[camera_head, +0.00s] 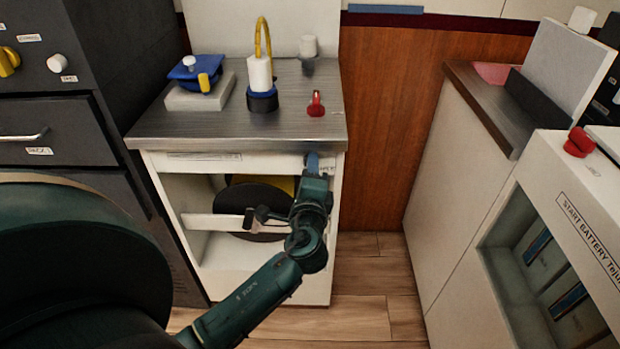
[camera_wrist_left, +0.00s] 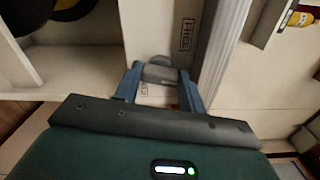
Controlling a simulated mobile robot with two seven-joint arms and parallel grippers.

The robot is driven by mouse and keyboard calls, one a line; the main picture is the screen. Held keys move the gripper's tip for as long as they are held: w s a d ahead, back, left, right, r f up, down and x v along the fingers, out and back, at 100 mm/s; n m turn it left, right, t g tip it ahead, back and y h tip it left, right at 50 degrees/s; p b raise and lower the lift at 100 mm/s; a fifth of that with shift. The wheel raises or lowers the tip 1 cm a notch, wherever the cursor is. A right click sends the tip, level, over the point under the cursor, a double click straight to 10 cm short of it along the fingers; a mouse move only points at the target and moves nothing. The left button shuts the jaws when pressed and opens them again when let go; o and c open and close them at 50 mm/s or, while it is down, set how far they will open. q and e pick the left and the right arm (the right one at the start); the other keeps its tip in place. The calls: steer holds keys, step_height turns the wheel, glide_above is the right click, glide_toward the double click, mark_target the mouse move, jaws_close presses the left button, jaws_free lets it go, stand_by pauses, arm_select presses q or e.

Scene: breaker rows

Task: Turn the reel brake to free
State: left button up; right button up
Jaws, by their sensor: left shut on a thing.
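The reel brake, a small grey knob (camera_wrist_left: 160,72), sits on the white front panel just under the metal countertop edge. In the left wrist view it lies between the blue fingers of my left gripper (camera_wrist_left: 160,88), which is shut on it. A "FREE" label (camera_wrist_left: 187,34) shows on the panel beside the knob, and a second label by the fingers is partly covered. In the head view my left gripper (camera_head: 312,164) is at the cabinet's upper right front, and it hides the knob. A dark reel (camera_head: 252,197) shows inside the cabinet below. My right gripper is not in view.
The steel countertop (camera_head: 215,125) carries a blue device (camera_head: 196,70), a white-topped spool with a yellow loop (camera_head: 261,82) and a red handle (camera_head: 316,104). A white bar (camera_head: 212,224) crosses the cabinet opening. A battery cabinet (camera_head: 560,185) stands right, with free floor between.

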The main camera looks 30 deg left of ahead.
arm_select(q)
steer(key=shift+n+b, duration=0.65)
steer(key=shift+n, duration=0.55)
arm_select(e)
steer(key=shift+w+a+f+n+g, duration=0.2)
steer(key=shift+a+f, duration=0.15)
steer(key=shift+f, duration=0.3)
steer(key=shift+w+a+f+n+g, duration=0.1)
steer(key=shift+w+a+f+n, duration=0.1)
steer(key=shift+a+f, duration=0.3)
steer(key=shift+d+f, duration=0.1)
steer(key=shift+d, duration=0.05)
arm_select(q)
steer(key=o, duration=1)
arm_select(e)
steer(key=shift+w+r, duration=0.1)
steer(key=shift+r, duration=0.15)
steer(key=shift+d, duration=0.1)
